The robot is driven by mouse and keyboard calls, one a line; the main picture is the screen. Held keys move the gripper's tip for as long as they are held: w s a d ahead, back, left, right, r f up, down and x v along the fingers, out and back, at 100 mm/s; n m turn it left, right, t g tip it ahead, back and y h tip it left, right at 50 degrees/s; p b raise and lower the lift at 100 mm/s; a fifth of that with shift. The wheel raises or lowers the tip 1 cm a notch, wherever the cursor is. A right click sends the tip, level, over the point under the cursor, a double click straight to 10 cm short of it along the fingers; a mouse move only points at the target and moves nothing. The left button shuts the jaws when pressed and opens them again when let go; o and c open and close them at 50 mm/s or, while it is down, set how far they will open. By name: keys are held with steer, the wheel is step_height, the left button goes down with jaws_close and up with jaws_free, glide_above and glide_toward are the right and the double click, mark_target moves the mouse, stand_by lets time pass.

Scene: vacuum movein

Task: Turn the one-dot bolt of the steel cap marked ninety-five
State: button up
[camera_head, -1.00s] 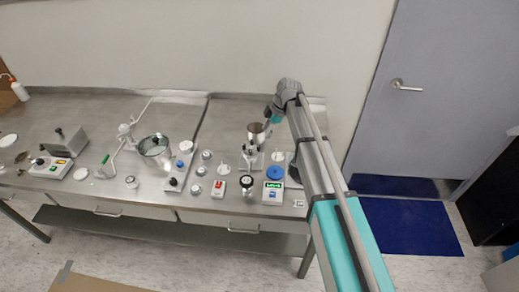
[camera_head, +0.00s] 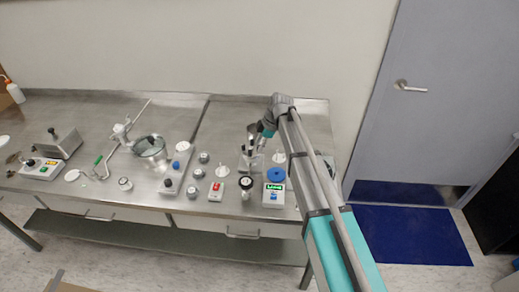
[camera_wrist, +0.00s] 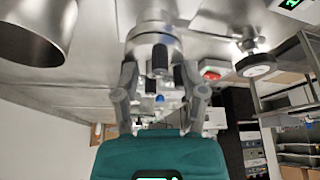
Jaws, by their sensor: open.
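My gripper (camera_wrist: 160,90) is open in the wrist view, with one finger on each side of a round steel piece (camera_wrist: 150,30) that has black knobs. One black knob (camera_wrist: 160,60) shows between the fingers; I cannot tell whether they touch it. I cannot read a ninety-five mark or make out a one-dot bolt. In the head view my gripper (camera_head: 263,138) is low over the right part of the steel bench, at a small steel stand (camera_head: 250,160) that it partly hides.
A steel cup (camera_wrist: 35,30) is close at left in the wrist view. A red-switch box (camera_head: 216,191), a black gauge (camera_head: 246,183) and a scale with a green display (camera_head: 274,194) stand in front of the stand. A steel bowl (camera_head: 150,146) is farther left.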

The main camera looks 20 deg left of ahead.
steer(key=shift+a+f, duration=0.1)
steer(key=shift+f, duration=0.2)
jaws_close()
